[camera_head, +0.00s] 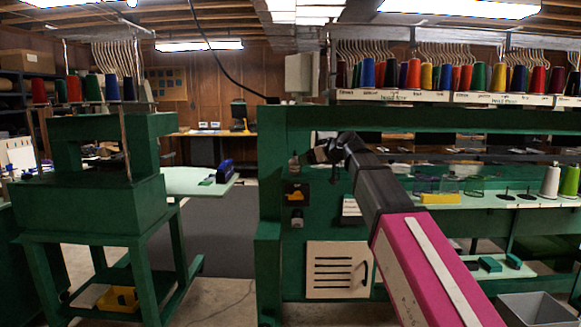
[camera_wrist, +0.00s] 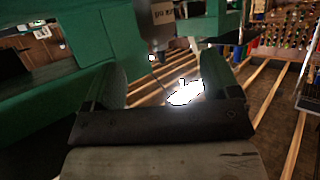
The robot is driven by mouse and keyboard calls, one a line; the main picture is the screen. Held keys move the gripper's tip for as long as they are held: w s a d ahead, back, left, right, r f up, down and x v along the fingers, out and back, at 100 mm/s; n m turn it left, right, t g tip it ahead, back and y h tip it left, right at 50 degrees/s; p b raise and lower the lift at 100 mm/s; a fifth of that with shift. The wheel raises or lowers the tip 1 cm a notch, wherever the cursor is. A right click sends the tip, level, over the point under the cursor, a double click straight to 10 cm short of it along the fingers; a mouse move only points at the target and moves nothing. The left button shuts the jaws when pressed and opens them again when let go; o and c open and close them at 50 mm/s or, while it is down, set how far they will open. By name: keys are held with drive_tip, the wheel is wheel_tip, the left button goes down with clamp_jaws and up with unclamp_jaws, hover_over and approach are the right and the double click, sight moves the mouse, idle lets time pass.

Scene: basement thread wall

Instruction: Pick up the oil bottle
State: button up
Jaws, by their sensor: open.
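My arm reaches up and left in the head view, and my gripper (camera_head: 322,153) is at its end, in front of the big green machine. In the wrist view my gripper (camera_wrist: 158,75) shows two fingers wide apart with nothing between them. A small dark item with a pale top (camera_head: 294,165), possibly the oil bottle, is on the machine's left post, just left of my gripper. Another small item (camera_head: 297,218) is lower on that post. Both are too small to identify surely.
The green machine post (camera_head: 268,190) stands close by my gripper. Coloured thread cones line the shelf (camera_head: 400,95) above. A smaller green machine (camera_head: 95,200) stands at left. A grey bin (camera_head: 535,308) is at lower right. Dark floor matting (camera_head: 222,235) lies clear between the machines.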

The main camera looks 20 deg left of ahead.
sight(295, 163)
drive_tip(key=x, duration=0.9)
drive_tip(key=shift+w+a+f, duration=0.1)
drive_tip(key=shift+w+a, duration=0.1)
drive_tip(key=shift+w, duration=0.2)
drive_tip(key=c, duration=1)
